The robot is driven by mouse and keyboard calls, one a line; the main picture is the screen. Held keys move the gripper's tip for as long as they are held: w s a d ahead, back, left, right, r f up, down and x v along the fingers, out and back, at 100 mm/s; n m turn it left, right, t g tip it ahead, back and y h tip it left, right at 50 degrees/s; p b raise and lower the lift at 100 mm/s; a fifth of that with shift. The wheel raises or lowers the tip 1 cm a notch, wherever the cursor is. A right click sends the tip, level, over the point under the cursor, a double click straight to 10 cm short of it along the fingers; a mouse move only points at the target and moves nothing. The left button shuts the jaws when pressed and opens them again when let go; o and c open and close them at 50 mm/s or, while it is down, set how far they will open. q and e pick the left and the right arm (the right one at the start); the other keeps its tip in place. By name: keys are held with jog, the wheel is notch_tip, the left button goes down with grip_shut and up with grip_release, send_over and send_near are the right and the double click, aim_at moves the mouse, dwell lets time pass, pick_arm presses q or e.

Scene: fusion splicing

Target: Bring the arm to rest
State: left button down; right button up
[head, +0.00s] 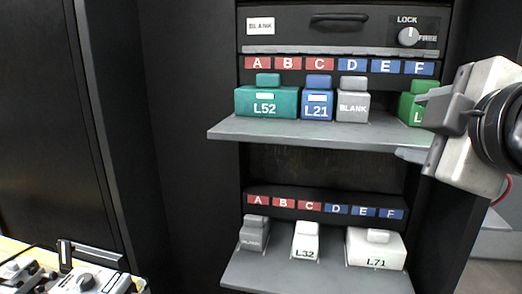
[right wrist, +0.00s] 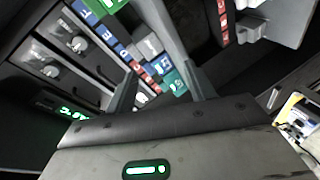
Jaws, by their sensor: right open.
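My right gripper (head: 408,125) is at the right edge of the head view, in front of the right end of the upper shelf. Its two fingers are apart with nothing held between them. It partly covers the green module (head: 411,103) under label F. In the right wrist view the open fingers (right wrist: 158,70) point toward the rack, with several modules and labels beyond them. My left gripper is not in view.
The upper shelf (head: 225,130) holds teal L52 (head: 266,107), blue L21 (head: 317,112) and grey BLANK (head: 353,106) modules. The lower shelf (head: 320,280) holds a grey module (head: 254,239), white L32 (head: 306,252) and L71 (head: 376,262). Equipment (head: 90,280) sits at lower left.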

jog(key=a+f+m+g+y, duration=0.1)
jog(key=a+f+m+g, duration=0.15)
jog(key=f, duration=1.05)
jog(key=a+f+m+g+y, duration=0.1)
jog(key=f+m+g, duration=0.2)
jog(key=f, duration=1)
jog(key=s+d+f+m+g+h, duration=0.1)
jog(key=s+d+f+m+g, duration=0.15)
jog(key=s+f, duration=0.7)
jog(key=s+d+f+m+g+h, duration=0.1)
jog(key=s+d+f+m+g, duration=0.2)
jog(key=s+f, duration=0.65)
pick_arm(q)
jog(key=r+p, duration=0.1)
jog(key=p, duration=0.2)
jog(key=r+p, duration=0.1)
jog(key=p, duration=0.2)
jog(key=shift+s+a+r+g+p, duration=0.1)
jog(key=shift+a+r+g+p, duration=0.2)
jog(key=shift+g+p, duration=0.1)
pick_arm(e)
jog(key=w+a+r+t+y, duration=0.3)
jog(key=w+a+t, duration=0.3)
jog(key=w+a, duration=0.2)
jog(key=shift+m+t, duration=0.4)
jog(key=shift+w, duration=0.1)
